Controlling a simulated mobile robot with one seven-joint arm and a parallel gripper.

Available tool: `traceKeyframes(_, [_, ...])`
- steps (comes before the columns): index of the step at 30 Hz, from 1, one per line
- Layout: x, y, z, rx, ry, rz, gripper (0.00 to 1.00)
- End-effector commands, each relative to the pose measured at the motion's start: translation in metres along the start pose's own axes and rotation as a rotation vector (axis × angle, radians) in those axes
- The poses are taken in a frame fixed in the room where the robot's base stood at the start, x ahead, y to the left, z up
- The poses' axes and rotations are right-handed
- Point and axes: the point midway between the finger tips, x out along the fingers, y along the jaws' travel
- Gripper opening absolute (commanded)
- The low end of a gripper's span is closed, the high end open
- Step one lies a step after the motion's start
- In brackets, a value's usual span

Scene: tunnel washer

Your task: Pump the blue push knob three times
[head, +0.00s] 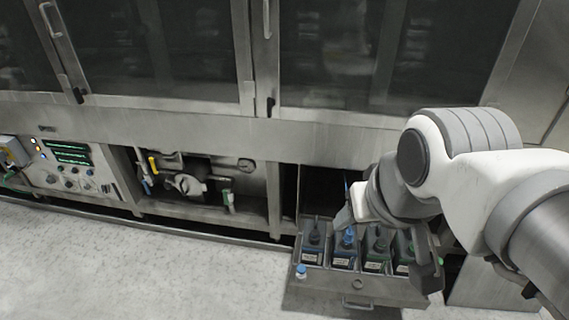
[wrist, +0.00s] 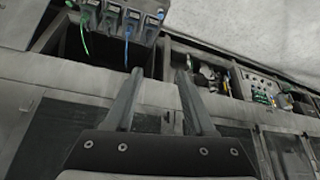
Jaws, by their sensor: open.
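The blue push knob (head: 348,238) sits on top of one of the dark bottles in the pulled-out drawer (head: 357,284), second from the left in the head view. My gripper (wrist: 158,73) is open, with nothing between its fingers. In the head view my arm reaches over the drawer from the right and its end hangs close to the knob, partly hiding the bottles on the right. In the wrist view the bottles appear inverted at the top, beyond the fingertips, with a blue tube (wrist: 127,45) hanging there.
Neighbouring bottles have a dark top (head: 315,237) and a greenish one (head: 380,243). A small blue-capped vial (head: 301,271) is at the drawer's front left corner. The control panel (head: 70,165) and a piping recess (head: 195,185) lie left. The floor (head: 150,265) in front is clear.

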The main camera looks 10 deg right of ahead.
Motion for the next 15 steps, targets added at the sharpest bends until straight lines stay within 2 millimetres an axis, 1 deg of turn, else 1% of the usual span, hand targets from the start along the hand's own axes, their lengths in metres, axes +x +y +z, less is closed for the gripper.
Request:
traceKeyframes(1, [0.0000, 0.0000, 0.0000, 0.000, 0.000, 0.000, 0.44])
traceKeyframes(5, [0.0000, 0.0000, 0.0000, 0.000, 0.000, 0.000, 0.21])
traceKeyframes(6, [0.0000, 0.0000, 0.0000, 0.000, 0.000, 0.000, 0.14])
traceKeyframes(8, [0.0000, 0.0000, 0.0000, 0.000, 0.000, 0.000, 0.03])
traceKeyframes(9, [0.0000, 0.0000, 0.0000, 0.000, 0.000, 0.000, 0.00])
traceKeyframes(15, [0.0000, 0.0000, 0.0000, 0.000, 0.000, 0.000, 0.00])
